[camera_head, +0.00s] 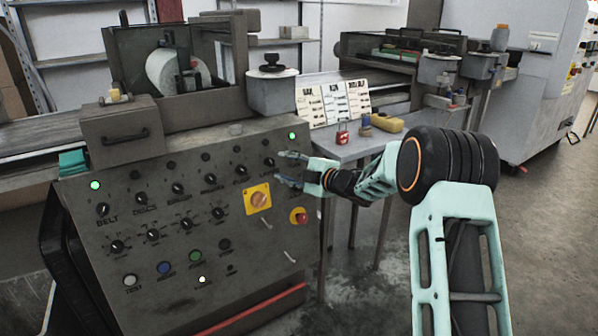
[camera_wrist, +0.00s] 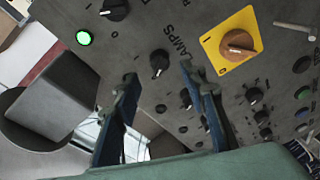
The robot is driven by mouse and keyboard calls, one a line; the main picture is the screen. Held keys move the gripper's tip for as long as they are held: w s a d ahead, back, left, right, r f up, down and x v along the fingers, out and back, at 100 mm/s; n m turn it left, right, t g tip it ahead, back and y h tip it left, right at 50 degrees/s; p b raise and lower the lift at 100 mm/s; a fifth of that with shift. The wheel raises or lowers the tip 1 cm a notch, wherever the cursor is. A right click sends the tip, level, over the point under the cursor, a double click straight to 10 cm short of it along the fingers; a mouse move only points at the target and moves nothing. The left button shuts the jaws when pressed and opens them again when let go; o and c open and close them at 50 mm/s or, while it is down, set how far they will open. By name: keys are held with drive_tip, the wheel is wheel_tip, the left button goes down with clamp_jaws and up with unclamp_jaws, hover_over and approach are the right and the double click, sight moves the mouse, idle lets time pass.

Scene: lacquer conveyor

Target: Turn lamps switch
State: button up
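The lamps switch (camera_wrist: 159,62) is a small black rotary knob on the grey control panel, with the printed label LAMPS beside it in the wrist view. In the head view it (camera_head: 269,162) sits in the upper row of knobs, near the panel's right side. My gripper (camera_head: 283,167) is just right of it there, fingers pointing at the panel. In the wrist view my gripper (camera_wrist: 160,73) is open, and the knob shows between its two fingertips. No contact with the knob is visible. My fingers hide part of the panel's right edge in the head view.
A yellow plate with an orange rotary switch (camera_wrist: 238,42) sits close to the lamps switch. A red button (camera_head: 300,216) and several other knobs share the panel. A green light (camera_head: 292,135) glows at its top right. A table (camera_head: 345,150) with cards stands behind my gripper.

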drive_tip(key=v, duration=0.7)
drive_tip(key=shift+s, duration=0.1)
